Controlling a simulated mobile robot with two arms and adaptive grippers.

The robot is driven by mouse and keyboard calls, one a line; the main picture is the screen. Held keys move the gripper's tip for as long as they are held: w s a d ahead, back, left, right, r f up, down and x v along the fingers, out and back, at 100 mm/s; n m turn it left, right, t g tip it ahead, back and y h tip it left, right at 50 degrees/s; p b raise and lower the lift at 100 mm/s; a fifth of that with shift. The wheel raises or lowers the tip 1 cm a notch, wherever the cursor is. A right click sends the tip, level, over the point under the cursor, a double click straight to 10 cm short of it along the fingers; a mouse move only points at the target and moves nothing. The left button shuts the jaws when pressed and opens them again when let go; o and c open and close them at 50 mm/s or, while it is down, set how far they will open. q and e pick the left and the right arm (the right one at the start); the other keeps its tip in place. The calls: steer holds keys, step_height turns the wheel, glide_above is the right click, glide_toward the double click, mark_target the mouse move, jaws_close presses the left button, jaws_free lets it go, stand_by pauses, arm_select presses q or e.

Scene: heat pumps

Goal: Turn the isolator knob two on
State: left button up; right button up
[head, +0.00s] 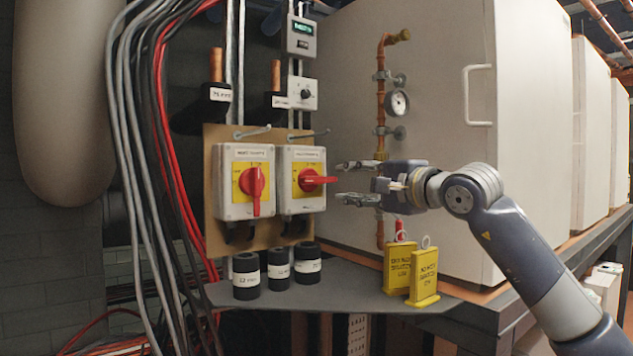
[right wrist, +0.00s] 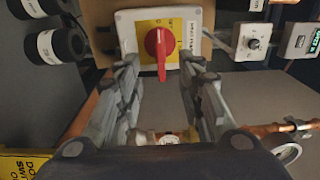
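Two grey isolator boxes with yellow plates and red knobs are side by side on a brown board. The left isolator's knob (head: 254,184) has its handle pointing down. The right isolator's knob (head: 314,180) has its handle pointing right, level, towards my right gripper (head: 342,182). That gripper is open and empty, its fingers apart above and below the handle's line. In the right wrist view, this knob (right wrist: 160,48) lies beyond and between the open fingertips (right wrist: 160,72), handle pointing down in the picture. I see no finger contact. My left gripper is out of view.
Two yellow tags (head: 424,276) stand on the grey shelf (head: 365,302) below my right gripper. A copper pipe with a gauge (head: 397,102) runs behind the gripper, before a large white cabinet (head: 530,100). Cables (head: 140,130) hang at left.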

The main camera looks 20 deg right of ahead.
mark_target(316, 181)
steer(key=p+x, duration=0.3)
steer(key=x, duration=0.6)
steer(key=shift+w+a+p, duration=0.15)
steer(key=shift+p, duration=0.2)
steer(key=shift+w+a, duration=0.1)
steer(key=shift+w, duration=0.2)
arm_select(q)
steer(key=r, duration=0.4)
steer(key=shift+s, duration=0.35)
arm_select(e)
steer(key=shift+w+a+f, duration=0.1)
steer(key=shift+w, duration=0.2)
jaws_close()
